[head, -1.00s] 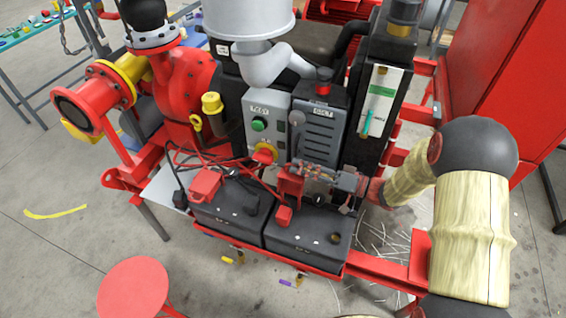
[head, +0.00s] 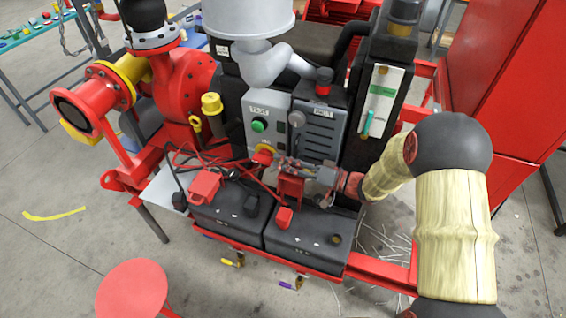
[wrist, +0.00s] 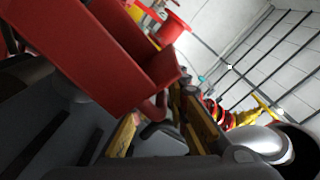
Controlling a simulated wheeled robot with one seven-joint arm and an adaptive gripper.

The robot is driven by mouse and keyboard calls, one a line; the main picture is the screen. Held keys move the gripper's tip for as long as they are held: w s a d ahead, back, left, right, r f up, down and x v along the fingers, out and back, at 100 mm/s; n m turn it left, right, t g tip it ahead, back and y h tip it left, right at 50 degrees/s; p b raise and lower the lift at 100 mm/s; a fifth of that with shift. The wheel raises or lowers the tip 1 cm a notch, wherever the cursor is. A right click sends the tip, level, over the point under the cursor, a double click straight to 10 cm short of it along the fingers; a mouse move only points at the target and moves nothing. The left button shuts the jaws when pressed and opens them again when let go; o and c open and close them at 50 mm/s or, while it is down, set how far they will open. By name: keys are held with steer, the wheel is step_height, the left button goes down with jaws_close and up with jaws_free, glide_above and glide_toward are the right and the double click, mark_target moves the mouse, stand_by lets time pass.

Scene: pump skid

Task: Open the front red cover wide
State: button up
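Several red covers sit on the two black batteries, and I cannot tell for certain which is the front one. A small red cover (head: 284,217) is at the front of the right battery (head: 312,236). A taller red cover (head: 291,186) stands behind it, just below my gripper. A larger red cover (head: 204,184) is on the left battery (head: 225,219). My gripper (head: 278,163) reaches in from the right, in front of the grey control boxes. In the wrist view its fingers (wrist: 160,124) look apart, with nothing clearly held. A big red part (wrist: 85,60) fills that view's upper left.
Grey control boxes (head: 268,115) with a green button and a red-yellow knob stand close behind my gripper. Red and black cables (head: 185,158) loop over the left battery. A red stool (head: 132,288) stands at front left. A red cabinet (head: 515,85) is at the right.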

jaws_close()
steer(key=shift+s+f+b, duration=0.1)
steer(key=shift+b, duration=0.3)
steer(key=shift+s+a+n+b, duration=0.2)
steer(key=shift+s+n+b, duration=0.35)
steer(key=shift+b, duration=0.55)
steer(key=shift+s+a+n+b, duration=0.3)
steer(key=shift+s+n+b, duration=0.45)
steer(key=shift+b, duration=0.65)
steer(key=shift+o, duration=1.7)
jaws_free()
steer(key=shift+r, duration=0.2)
